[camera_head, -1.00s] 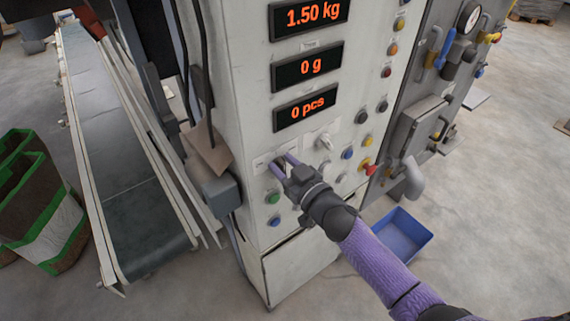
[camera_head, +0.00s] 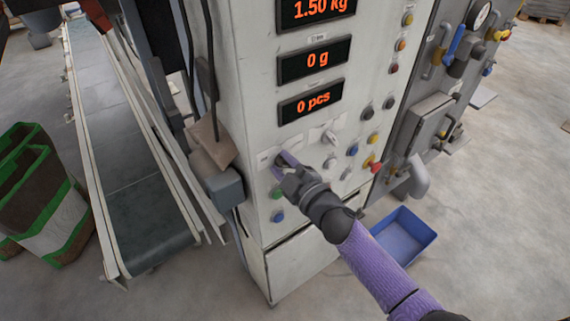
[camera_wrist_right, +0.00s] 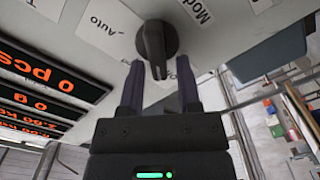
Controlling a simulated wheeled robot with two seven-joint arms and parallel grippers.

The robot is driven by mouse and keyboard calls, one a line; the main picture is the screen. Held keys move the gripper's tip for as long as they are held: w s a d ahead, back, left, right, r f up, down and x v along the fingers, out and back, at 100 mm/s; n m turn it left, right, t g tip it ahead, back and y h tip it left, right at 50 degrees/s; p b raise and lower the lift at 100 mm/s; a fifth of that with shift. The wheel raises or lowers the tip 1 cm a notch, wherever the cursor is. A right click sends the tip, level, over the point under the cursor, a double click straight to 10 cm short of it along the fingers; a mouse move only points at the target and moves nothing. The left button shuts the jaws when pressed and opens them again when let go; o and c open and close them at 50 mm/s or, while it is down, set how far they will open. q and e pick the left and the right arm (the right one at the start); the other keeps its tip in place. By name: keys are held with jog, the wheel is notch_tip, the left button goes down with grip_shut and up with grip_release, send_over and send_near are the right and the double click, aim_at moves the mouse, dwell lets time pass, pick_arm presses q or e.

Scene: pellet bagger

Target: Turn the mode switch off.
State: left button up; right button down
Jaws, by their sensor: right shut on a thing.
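The mode switch (camera_wrist_right: 155,42) is a dark rotary knob on the white panel, with the labels "Auto" and "Mode" beside it in the right wrist view. In the head view it is mostly hidden behind my right gripper (camera_head: 284,161). My right gripper, with purple fingers, is shut on the knob, one finger on each side of its handle, as the right wrist view (camera_wrist_right: 158,68) also shows. My left gripper is not in view.
The white cabinet (camera_head: 236,105) carries orange displays (camera_head: 314,59) reading 1.50 kg, 0 g and 0 pcs. A green button (camera_head: 277,193) and a blue button (camera_head: 278,216) sit below the gripper. A conveyor (camera_head: 125,170) stands left, a blue bin (camera_head: 408,232) on the floor right.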

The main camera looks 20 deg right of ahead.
jog(key=shift+f+n, duration=0.2)
jog(key=shift+n, duration=0.5)
jog(key=shift+s+a, duration=0.15)
jog(key=c, duration=0.8)
grip_release()
jog(key=shift+c, duration=0.2)
jog(key=shift+o, duration=1.1)
jog(key=shift+f, duration=0.1)
jog(key=shift+w+d, duration=0.2)
jog(key=shift+d, duration=0.05)
jog(key=shift+s, duration=0.1)
